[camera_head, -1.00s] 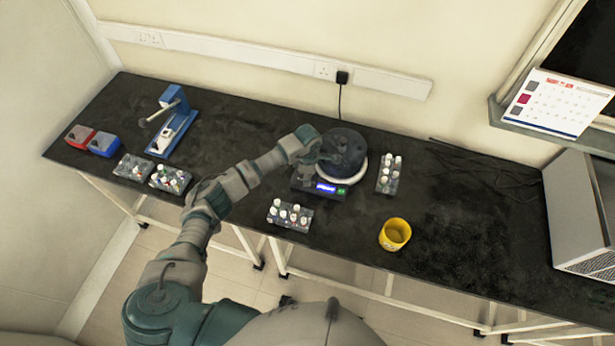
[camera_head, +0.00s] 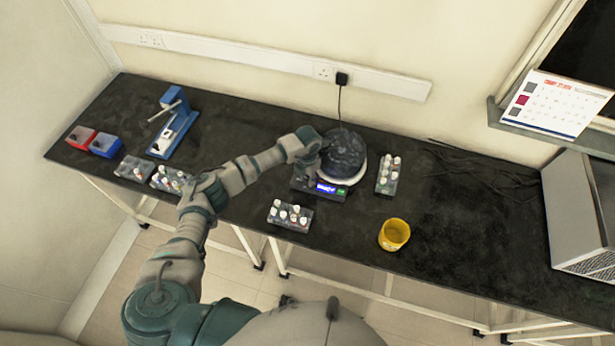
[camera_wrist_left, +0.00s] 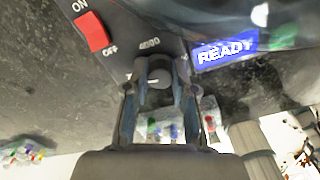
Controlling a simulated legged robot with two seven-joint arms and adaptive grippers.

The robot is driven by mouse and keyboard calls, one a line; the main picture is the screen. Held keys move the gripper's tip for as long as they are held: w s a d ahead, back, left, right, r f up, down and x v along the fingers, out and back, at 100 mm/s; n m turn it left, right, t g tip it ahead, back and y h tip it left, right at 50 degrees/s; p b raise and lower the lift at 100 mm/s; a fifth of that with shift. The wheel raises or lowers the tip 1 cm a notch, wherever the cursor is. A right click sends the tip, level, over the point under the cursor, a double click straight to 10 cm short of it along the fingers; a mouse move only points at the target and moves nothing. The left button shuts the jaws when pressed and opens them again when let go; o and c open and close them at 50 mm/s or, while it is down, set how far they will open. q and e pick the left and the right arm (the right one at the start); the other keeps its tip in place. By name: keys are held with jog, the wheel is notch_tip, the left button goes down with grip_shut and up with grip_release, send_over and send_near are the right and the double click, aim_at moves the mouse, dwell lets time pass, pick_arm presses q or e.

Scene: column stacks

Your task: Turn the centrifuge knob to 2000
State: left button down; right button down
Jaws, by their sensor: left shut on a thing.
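The centrifuge (camera_head: 345,152) stands on the black bench, with a dark round top over a pale rim and a dark front panel. In the left wrist view its panel shows a red ON/OFF switch (camera_wrist_left: 92,32), a "4000" mark and a blue display (camera_wrist_left: 224,51) reading READY. My left gripper (camera_wrist_left: 157,88) is shut on the dark round knob (camera_wrist_left: 158,70) just below the "4000" mark. The knob's pointer and any 2000 mark cannot be made out. In the head view the left gripper (camera_head: 307,176) is at the panel's left side. My right gripper is not in view.
Tube racks stand left of centre (camera_head: 290,216) and right (camera_head: 388,175) of the centrifuge. A yellow cup (camera_head: 394,234) is at front right. A blue device (camera_head: 174,122), red and blue boxes (camera_head: 104,145) and more racks are at left.

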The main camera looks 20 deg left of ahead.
aim_at(308, 178)
pick_arm(q)
jog(key=shift+w+r+n, duration=0.25)
jog(key=shift+r+n, duration=0.05)
jog(key=shift+n, duration=0.6)
jog(key=c, duration=1)
grip_release()
jog(key=shift+o, duration=0.3)
jog(key=shift+s+f, duration=0.1)
notch_tip(308, 178, up, 12)
jog(key=shift+f, duration=0.2)
